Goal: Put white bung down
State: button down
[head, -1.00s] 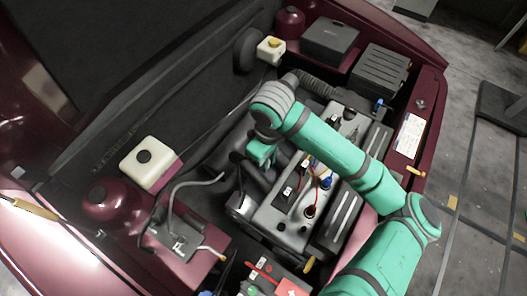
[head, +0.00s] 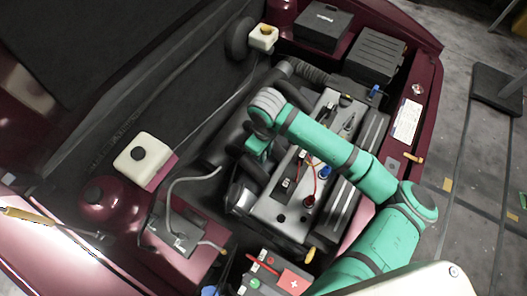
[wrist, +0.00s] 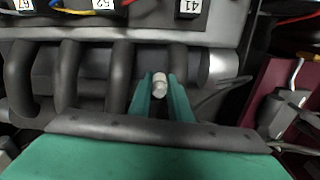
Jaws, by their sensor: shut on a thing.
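The white bung (wrist: 159,84) shows in the wrist view as a small pale, rounded piece between the tips of my gripper (wrist: 160,92). The two green fingers are shut on it. It is held in front of the dark curved pipes (wrist: 75,75) on the side of the engine. In the head view my gripper (head: 257,155) hangs at the left side of the grey engine block (head: 268,209), below the bent green arm. The bung cannot be made out in the head view.
Numbered blocks (wrist: 95,6) with coloured wires sit on the engine top. A battery with a red cover (head: 293,281) is at the front. The maroon car body surrounds the bay.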

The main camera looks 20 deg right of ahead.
jog(key=shift+d+f, duration=0.1)
jog(key=shift+f, duration=0.05)
jog(key=c, duration=1.6)
grip_release()
jog(key=shift+d, duration=0.1)
jog(key=shift+c, duration=0.2)
notch_tip(320, 180, up, 12)
jog(key=shift+r, duration=0.2)
